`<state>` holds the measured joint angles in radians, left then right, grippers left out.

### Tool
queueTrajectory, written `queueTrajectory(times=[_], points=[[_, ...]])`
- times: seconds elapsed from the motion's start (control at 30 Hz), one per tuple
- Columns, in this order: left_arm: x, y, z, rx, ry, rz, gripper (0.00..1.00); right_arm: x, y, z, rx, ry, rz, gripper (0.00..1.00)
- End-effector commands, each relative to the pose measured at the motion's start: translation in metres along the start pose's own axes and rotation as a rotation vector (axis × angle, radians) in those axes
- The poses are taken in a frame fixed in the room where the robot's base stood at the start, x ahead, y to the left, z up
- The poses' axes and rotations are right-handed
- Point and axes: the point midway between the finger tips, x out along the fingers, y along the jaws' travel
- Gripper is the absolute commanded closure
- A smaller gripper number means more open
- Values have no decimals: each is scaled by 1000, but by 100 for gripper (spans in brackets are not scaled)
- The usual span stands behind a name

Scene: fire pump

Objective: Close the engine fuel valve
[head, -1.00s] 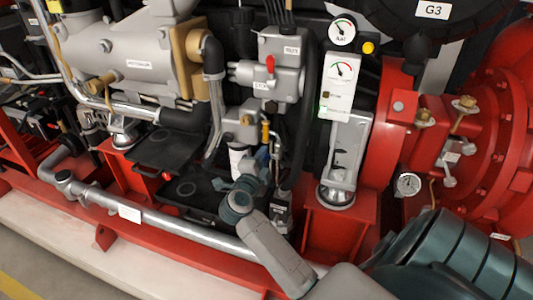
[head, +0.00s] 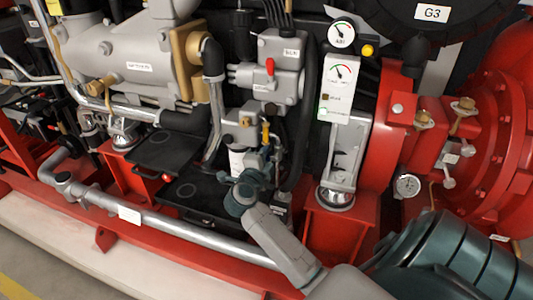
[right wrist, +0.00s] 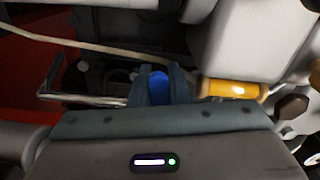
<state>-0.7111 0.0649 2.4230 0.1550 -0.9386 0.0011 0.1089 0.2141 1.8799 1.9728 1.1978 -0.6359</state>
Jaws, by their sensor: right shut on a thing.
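My right gripper (head: 258,168) reaches up from the lower right to the small fittings at the lower middle of the engine. In the right wrist view its two fingers (right wrist: 161,84) are shut on a blue handle (right wrist: 158,90), which shows between them. In the head view the gripper mostly hides this handle. A yellow handle (head: 265,132) stands just above the gripper. It also shows in the right wrist view (right wrist: 232,90), right of the fingers and apart from them. No label is readable on either handle. My left gripper is in neither view.
A white filter (head: 237,162) and a black tray (head: 187,193) are left of the gripper. A gauge panel (head: 339,88) stands to the right. A grey pipe (head: 170,225) runs along the red frame below.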

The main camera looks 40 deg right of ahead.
Motion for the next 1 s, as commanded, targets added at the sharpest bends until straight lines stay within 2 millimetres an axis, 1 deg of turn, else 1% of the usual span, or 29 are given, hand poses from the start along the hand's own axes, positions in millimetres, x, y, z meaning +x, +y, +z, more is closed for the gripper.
queueTrajectory(times=[0.03, 0.27, 0.6, 0.63, 0.67, 1.0], points=[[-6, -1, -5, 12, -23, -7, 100, 0, -4, -1, 35, -1, 3, 100], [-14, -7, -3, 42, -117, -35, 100, 0, -7, -1, 187, -1, 3, 100], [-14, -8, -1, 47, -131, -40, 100, 0, -6, -1, 211, 0, 2, 100], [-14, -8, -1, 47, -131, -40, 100, 0, -6, -1, 211, 0, 2, 82], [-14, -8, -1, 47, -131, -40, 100, 0, -6, -1, 211, 0, 2, 76], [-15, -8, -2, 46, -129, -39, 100, -2, -7, -1, 210, 0, 2, 75]])
